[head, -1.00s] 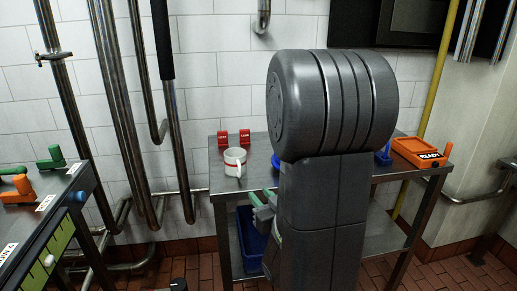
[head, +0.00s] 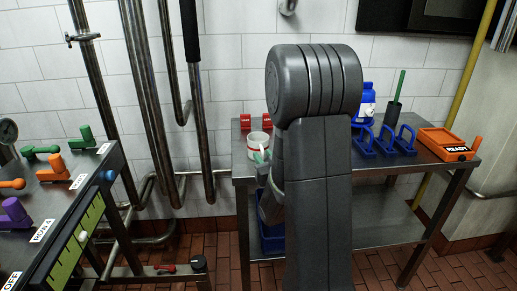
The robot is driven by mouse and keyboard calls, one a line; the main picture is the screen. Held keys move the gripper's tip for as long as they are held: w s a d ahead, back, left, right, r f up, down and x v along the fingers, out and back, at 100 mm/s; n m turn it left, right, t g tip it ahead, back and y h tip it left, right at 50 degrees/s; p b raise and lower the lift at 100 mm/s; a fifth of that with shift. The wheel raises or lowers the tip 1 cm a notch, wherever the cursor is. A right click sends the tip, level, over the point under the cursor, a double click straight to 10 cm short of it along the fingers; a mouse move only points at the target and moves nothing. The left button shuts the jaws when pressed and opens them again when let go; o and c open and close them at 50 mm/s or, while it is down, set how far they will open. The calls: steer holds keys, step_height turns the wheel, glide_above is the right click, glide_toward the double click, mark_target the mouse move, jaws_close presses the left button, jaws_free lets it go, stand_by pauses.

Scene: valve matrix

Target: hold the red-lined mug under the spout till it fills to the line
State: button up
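The white mug (head: 258,140) stands upright near the left end of the steel table (head: 241,169). Its red line shows in the earlier view; now its lower part is mostly covered by my gripper. My gripper (head: 262,156) shows pale green fingertips right in front of the mug. I cannot tell whether they touch it or how far apart they are, as my grey arm hides much of the gripper. No spout over the mug can be made out.
Two red blocks (head: 256,121) stand behind the mug. Blue holders (head: 384,146), a blue bottle (head: 365,105) and an orange READY box (head: 447,145) are at the right. A bench with coloured valve handles (head: 54,168) is at the left. Vertical pipes (head: 150,100) stand between.

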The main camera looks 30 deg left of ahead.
steer(key=shift+w+a, duration=0.5)
steer(key=shift+a, duration=0.05)
jaws_close()
steer(key=shift+r, duration=0.1)
